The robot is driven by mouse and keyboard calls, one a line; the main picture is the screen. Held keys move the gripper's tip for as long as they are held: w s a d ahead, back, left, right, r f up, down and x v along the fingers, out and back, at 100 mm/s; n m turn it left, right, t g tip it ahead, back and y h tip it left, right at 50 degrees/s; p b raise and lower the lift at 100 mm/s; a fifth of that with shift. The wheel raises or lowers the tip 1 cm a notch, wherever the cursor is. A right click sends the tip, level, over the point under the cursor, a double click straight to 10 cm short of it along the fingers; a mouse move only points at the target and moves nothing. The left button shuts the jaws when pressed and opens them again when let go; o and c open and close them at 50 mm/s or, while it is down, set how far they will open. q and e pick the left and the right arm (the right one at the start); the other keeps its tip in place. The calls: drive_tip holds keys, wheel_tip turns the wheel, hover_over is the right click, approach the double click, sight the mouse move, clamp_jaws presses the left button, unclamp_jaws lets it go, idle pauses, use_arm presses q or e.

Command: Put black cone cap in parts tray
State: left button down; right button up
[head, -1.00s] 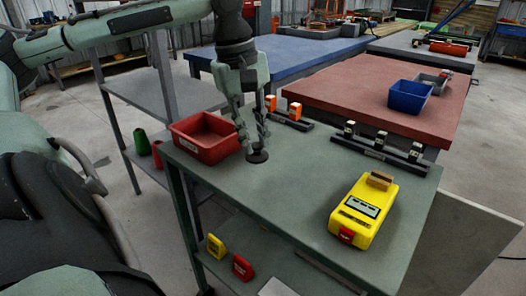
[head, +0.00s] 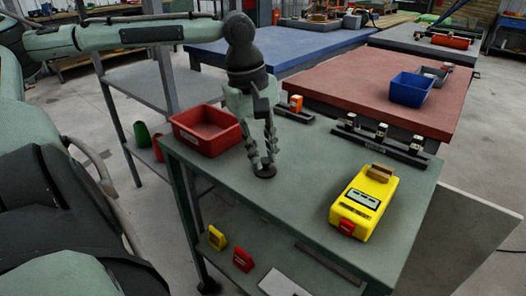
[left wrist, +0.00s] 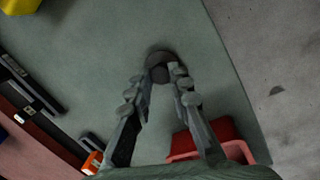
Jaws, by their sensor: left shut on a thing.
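The black cone cap (head: 264,171) shows as a dark round piece low at the tips of my left gripper (head: 262,158), over the green-grey table. My left gripper is shut on it. In the left wrist view the cap (left wrist: 159,62) sits at the fingertips (left wrist: 160,84). I cannot tell whether the cap touches the table top. A red open tray (head: 207,143) stands on the table's far left corner, left of the gripper; its red wall (left wrist: 232,138) also shows in the left wrist view. My right gripper is not in view.
A yellow device (head: 363,203) stands on the table's right half. Black holders (head: 380,142) line the table's back edge. A blue bin (head: 410,90) is on the red table behind. Clear table top lies between gripper and yellow device.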

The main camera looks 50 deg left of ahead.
use_arm(q)
drive_tip(key=shift+f, duration=0.1)
drive_tip(key=c, duration=1.4)
unclamp_jaws()
